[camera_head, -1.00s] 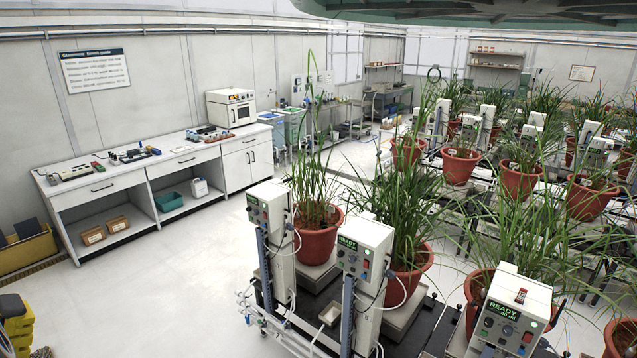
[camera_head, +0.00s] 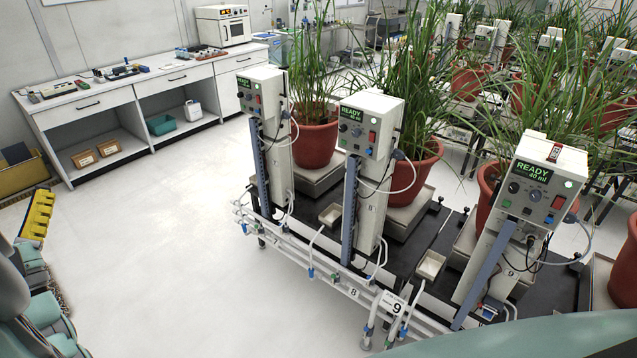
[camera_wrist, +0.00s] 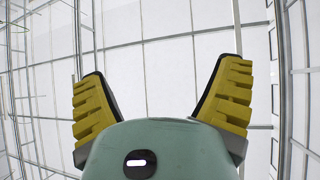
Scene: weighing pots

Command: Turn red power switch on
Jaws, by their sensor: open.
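Each has a red switch: on the left box (camera_head: 262,80), a red switch (camera_head: 258,99); on the middle box (camera_head: 385,110), a red switch (camera_head: 372,138); on the right box (camera_head: 570,165), a red switch (camera_head: 558,202). The middle and right displays glow READY; the left display (camera_head: 244,83) looks dark. My gripper (camera_wrist: 163,70) is open and empty in the wrist view, facing bare wall or ceiling panels. A yellow finger pad of it also shows at the head view's left edge, far from the boxes.
Potted plants (camera_head: 315,140) stand behind the boxes on a black bench (camera_head: 455,240). White pipes and hoses (camera_head: 340,278) run along its front. A white counter (camera_head: 130,90) stands at the back left. The floor (camera_head: 190,220) between is clear.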

